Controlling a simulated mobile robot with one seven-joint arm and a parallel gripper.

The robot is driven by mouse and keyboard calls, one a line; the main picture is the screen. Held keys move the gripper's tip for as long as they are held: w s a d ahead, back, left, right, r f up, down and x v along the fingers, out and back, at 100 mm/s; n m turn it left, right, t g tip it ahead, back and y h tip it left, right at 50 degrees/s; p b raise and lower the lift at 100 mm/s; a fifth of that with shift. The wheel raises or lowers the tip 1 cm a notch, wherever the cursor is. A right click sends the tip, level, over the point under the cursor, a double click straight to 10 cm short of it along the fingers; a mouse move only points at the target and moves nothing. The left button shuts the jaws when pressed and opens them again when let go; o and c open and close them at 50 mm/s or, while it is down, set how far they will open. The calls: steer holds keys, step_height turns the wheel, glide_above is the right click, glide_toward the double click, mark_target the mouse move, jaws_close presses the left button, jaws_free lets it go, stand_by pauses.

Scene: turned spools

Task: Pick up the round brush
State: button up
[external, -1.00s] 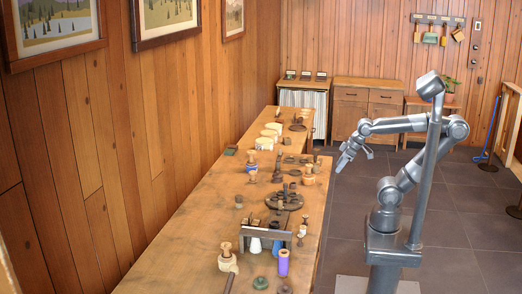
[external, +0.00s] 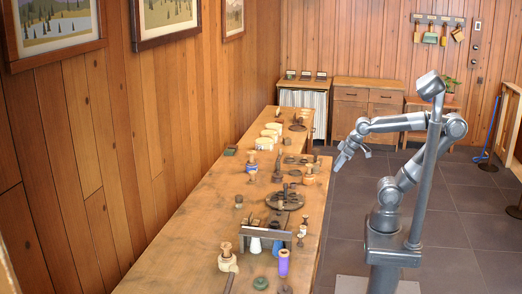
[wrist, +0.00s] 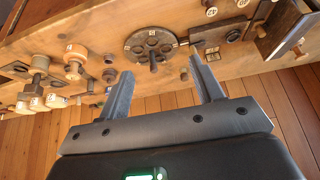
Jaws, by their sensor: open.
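My gripper (external: 345,160) is open and empty, held past the right edge of the workbench (external: 190,222) in the external view. In the wrist view its two fingers (wrist: 160,74) stand apart, with nothing between them. I cannot surely pick out the round brush among the small turned pieces on the bench. A dark round plate (external: 284,201) with an upright peg lies near the bench's right edge; it also shows ahead of the fingers in the wrist view (wrist: 136,50).
A low rack (external: 266,237) stands nearer, beside a purple spool (external: 283,262). Several spools, pale rolls and pegs crowd the right side of the bench. Its left side is mostly clear. Tools hang from a rack (external: 438,20) on the far wall.

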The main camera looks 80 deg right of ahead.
steer(key=w+r, duration=0.2)
steer(key=w, duration=0.8)
steer(key=m+g+h, duration=0.1)
steer(key=m, duration=0.2)
glide_above(240, 196)
steer(key=s+a, duration=0.1)
steer(key=s, duration=0.2)
step_height(240, 196, down, 15)
steer(key=x, duration=1)
steer(key=shift+w+d+f, duration=0.1)
steer(key=shift+d+f, duration=0.1)
steer(key=shift+f, duration=0.1)
steer(key=shift+c, duration=0.3)
steer(key=c, duration=1)
